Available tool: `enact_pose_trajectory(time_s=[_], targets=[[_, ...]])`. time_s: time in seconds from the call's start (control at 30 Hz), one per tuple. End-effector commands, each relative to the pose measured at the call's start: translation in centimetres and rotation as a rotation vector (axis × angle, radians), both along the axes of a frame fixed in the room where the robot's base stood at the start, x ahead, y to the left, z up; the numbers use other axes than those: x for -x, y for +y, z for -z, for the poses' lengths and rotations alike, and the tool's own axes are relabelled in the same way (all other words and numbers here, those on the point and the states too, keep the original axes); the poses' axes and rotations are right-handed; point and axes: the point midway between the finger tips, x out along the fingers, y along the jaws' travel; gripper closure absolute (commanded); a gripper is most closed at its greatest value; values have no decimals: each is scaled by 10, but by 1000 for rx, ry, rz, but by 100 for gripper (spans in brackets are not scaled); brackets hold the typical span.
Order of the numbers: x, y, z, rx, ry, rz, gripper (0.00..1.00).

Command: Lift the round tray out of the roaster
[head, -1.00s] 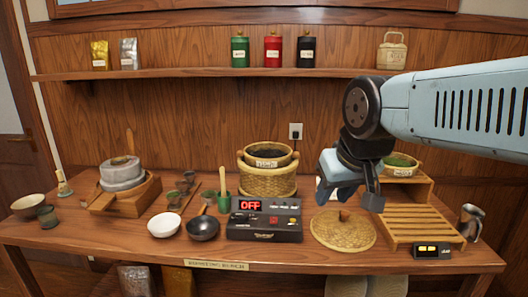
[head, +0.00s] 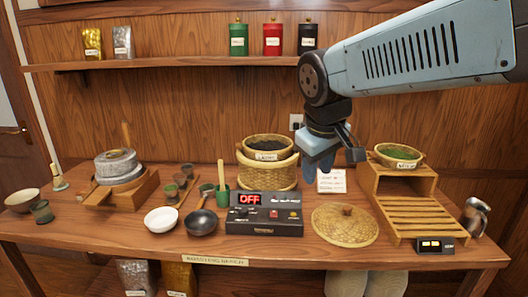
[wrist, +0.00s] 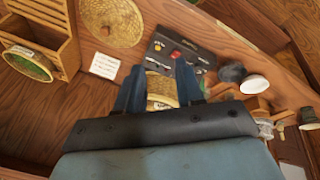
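The round tray (head: 288,154) is a shallow woven tray with dark leaves and a paper label. It sits in the top of the woven roaster basket (head: 268,179), its rim standing above the basket's rim. My gripper (head: 338,160) hangs fingers down to the right of the tray, apart from it. In the wrist view, the two blue fingers (wrist: 158,85) are spread apart with nothing held. The labelled tray (wrist: 160,104) and the basket (wrist: 162,84) show in the gap between them, partly hidden by my gripper.
The control box (head: 264,222) in front of the basket reads OFF. A woven lid (head: 345,228) lies on the table to its right. A white card (head: 332,181) stands behind the lid. A slatted wooden stand (head: 415,208) with another tray (head: 400,155) is at right.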

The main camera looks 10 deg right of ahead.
Motion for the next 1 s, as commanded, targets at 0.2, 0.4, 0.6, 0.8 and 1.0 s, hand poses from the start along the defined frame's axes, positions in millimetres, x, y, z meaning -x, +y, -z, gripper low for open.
enact_pose_trajectory(time_s=[0.2, 0.4, 0.6, 0.8, 1.0], targets=[[-51, -1, -1, 245, 179, -260, 63], [-101, 4, 0, 463, 341, -491, 63], [-156, 19, 4, 677, 504, -712, 63], [-211, 45, 13, 890, 669, -918, 63], [-255, 74, 24, 1063, 803, -1066, 63]])
